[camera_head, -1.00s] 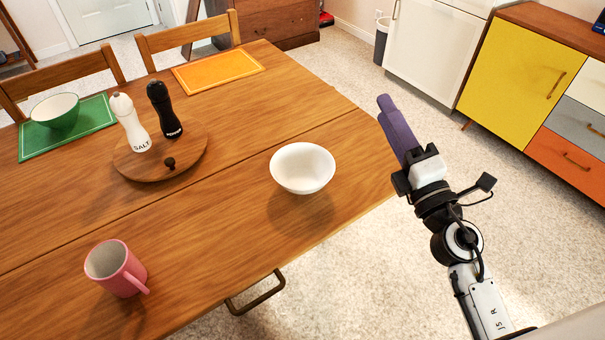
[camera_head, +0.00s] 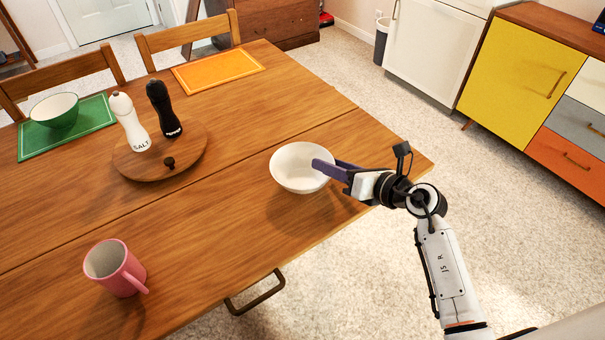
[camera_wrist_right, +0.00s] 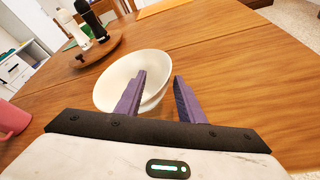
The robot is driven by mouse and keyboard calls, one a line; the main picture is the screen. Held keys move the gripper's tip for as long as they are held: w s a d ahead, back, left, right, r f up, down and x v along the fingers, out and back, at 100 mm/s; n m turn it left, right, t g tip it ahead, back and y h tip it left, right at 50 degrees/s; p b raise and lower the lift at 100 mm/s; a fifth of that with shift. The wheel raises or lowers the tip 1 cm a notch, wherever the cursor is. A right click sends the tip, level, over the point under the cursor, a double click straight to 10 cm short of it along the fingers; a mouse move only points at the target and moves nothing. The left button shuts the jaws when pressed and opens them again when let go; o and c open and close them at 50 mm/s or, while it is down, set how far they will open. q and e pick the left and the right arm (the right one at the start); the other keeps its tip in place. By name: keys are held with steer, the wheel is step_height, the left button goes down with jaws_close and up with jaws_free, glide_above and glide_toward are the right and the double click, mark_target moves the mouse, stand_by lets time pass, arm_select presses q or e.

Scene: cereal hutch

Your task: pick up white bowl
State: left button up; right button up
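The white bowl (camera_head: 292,168) stands upright on the wooden table, near its front right edge. It also shows in the right wrist view (camera_wrist_right: 115,82), just ahead of my right gripper. My right gripper (camera_head: 322,166) reaches in from the right, with its purple fingertips at the bowl's right rim. In the right wrist view the two fingers (camera_wrist_right: 158,85) are spread apart. The left finger overlaps the bowl, and the right finger is over bare table to the right of it. I cannot tell whether a finger touches the rim. My left gripper is not in view.
A pink mug (camera_head: 116,268) stands at the table's front left. A round wooden board (camera_head: 186,160) holds a white salt mill (camera_head: 130,122) and a black pepper mill (camera_head: 164,110). A green bowl (camera_head: 55,112) sits on a green mat (camera_head: 98,116). An orange mat (camera_head: 217,69) lies behind.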

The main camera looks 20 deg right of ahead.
mark_target(302, 173)
steer(key=x, duration=0.4)
steer(key=shift+w+d, duration=0.2)
steer(key=shift+d, duration=0.05)
jaws_close()
steer(key=shift+r, duration=0.1)
